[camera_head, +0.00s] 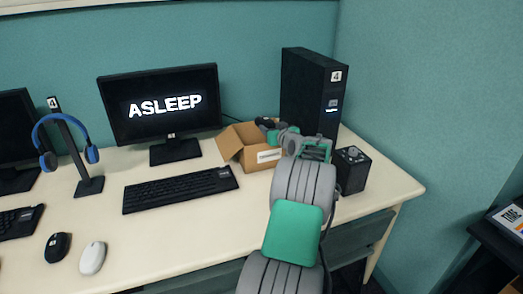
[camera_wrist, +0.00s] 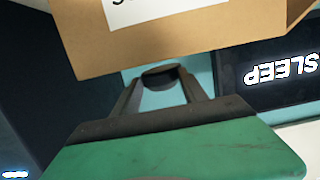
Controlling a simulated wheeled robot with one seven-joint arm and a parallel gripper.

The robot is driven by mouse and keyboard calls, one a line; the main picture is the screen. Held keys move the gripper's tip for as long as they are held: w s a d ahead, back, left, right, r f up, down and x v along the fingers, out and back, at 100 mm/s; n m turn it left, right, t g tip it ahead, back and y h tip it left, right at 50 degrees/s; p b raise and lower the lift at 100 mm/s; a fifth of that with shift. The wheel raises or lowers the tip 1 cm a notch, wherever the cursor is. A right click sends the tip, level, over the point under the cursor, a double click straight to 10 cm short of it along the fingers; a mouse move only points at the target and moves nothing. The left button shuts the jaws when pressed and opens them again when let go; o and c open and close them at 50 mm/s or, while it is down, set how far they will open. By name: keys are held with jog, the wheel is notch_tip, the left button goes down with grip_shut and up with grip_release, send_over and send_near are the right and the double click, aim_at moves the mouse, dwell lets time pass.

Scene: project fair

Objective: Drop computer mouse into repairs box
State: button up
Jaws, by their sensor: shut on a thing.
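My gripper (camera_wrist: 160,88) is shut on a small dark rounded object, which looks like the computer mouse (camera_wrist: 160,74). In the head view, my gripper (camera_head: 274,130) is at the open top of the cardboard repairs box (camera_head: 266,158), with a dark shape (camera_head: 265,122) at its tip. My arm partly hides the box's right side. The wrist view is upside down and shows the box's labelled wall (camera_wrist: 95,45) close by. I cannot tell how far the held object is inside the rim.
A black computer tower (camera_head: 305,90) stands right behind the box. A small black cube device (camera_head: 352,170) is to its right. A monitor (camera_head: 160,105) and keyboard (camera_head: 180,190) are to the left. Black (camera_head: 57,247) and white (camera_head: 92,258) mice lie at the front left.

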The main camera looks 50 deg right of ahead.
notch_tip(320, 180, down, 2)
jog(key=o, duration=1.6)
jog(key=shift+o, duration=0.2)
jog(key=shift+s+a, duration=0.1)
jog(key=v, duration=0.7)
jog(key=shift+s, duration=0.25)
jog(key=shift+a, duration=0.2)
